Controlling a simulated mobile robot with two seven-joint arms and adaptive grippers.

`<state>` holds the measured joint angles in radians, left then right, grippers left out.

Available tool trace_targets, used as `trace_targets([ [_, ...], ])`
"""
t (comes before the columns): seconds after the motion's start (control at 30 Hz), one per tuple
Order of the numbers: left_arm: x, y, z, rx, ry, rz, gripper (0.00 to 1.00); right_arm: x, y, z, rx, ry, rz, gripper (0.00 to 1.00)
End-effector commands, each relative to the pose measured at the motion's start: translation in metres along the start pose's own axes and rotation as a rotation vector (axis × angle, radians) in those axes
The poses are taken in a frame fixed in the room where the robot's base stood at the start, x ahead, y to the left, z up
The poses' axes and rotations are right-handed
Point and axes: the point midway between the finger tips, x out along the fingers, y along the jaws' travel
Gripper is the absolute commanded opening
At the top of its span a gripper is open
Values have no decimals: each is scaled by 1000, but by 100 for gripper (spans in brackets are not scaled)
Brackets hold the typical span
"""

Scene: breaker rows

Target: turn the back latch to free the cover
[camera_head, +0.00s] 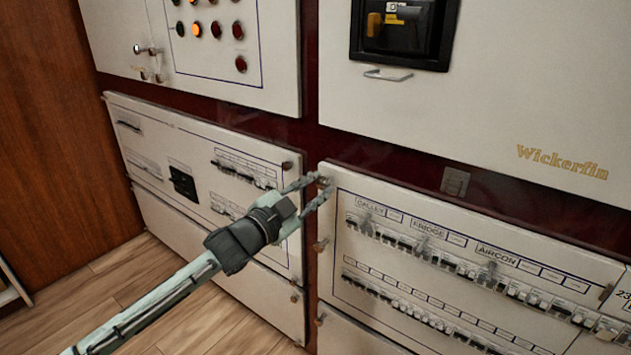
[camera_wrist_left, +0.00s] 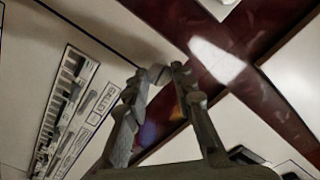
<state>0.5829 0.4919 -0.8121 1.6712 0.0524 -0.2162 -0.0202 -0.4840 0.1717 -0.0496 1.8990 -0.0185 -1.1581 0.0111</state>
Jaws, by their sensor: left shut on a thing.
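The cover is the white breaker panel (camera_head: 340,267) at lower right in the head view, with labelled rows of switches. My left gripper (camera_head: 323,184) reaches its upper left corner. Its fingers are closed on a small latch there, which they mostly hide. In the left wrist view the fingertips (camera_wrist_left: 163,75) are close together at the panel's corner, beside the dark red frame. The latch's exact angle cannot be told. Another small brownish latch (camera_head: 321,245) sits lower on the panel's left edge. My right gripper is not in view.
A second breaker panel (camera_head: 150,125) stands at left, behind my arm. Above are a panel with indicator lights (camera_head: 215,29) and a white cabinet with a wire handle (camera_head: 388,75). Dark red frame strips (camera_head: 310,120) separate the panels. The wooden floor (camera_head: 190,325) is open at lower left.

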Motion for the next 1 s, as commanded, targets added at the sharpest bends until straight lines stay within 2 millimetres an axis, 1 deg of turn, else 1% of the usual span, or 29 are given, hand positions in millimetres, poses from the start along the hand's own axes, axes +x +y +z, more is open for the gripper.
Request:
trace_targets([
  [0.2,0,0,-1,123,1,0,0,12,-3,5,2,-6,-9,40],
  [0.4,0,0,-1,185,1,0,0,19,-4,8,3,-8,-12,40],
  [0.93,0,1,0,211,1,0,0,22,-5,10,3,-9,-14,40],
  [0.97,0,1,0,211,1,0,26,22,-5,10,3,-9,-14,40],
  [1.0,0,1,0,211,1,0,31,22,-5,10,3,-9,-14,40],
])
